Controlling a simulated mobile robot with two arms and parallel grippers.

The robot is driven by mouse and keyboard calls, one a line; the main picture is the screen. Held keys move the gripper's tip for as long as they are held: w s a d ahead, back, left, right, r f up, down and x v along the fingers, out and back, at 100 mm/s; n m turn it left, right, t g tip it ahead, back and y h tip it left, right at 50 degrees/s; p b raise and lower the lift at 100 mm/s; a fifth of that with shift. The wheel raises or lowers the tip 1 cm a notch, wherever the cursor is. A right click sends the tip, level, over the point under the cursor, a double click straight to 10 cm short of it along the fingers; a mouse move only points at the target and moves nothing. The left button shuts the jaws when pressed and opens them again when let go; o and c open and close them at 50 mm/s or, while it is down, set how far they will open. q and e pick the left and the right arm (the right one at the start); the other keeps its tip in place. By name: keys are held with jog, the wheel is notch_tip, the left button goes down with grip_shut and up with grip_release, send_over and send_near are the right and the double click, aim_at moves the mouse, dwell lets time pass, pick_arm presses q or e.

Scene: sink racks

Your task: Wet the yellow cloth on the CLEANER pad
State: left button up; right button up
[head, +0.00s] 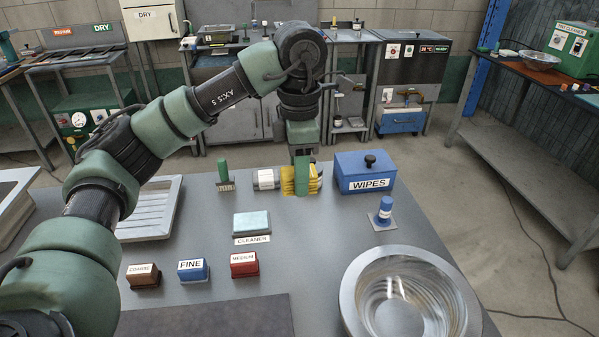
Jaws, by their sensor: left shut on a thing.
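My left gripper (302,190) reaches down at the back middle of the table. It is shut on the yellow cloth (287,181), which shows on both sides of the fingers. The cloth is close to a grey cylinder behind it, and I cannot tell whether it touches the cylinder or the table. The CLEANER pad (252,223) is a pale blue block in front and to the left of the gripper, with its label on the near side. Nothing lies on the pad. My right gripper is not in view.
A labelled cylinder (265,179) and a green-handled brush (224,176) stand left of the gripper. A blue WIPES box (364,172) and a blue bottle (384,211) stand right. COARSE (144,276), FINE (192,270) and MEDIUM (244,264) blocks are nearer. A steel bowl (354,290) is front right.

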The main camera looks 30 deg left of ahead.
pick_arm(q)
jog(key=w+a+f+p, duration=0.2)
jog(key=a+f+p, duration=0.25)
jog(key=a, duration=0.25)
jog(key=p, duration=0.2)
send_near(251, 220)
jog(key=shift+a+f+b, duration=0.1)
jog(key=shift+f+b, duration=2.25)
jog(key=shift+f, duration=0.4)
jog(key=shift+f+b, duration=0.3)
jog(key=shift+f, duration=0.15)
jog(key=shift+f, duration=0.1)
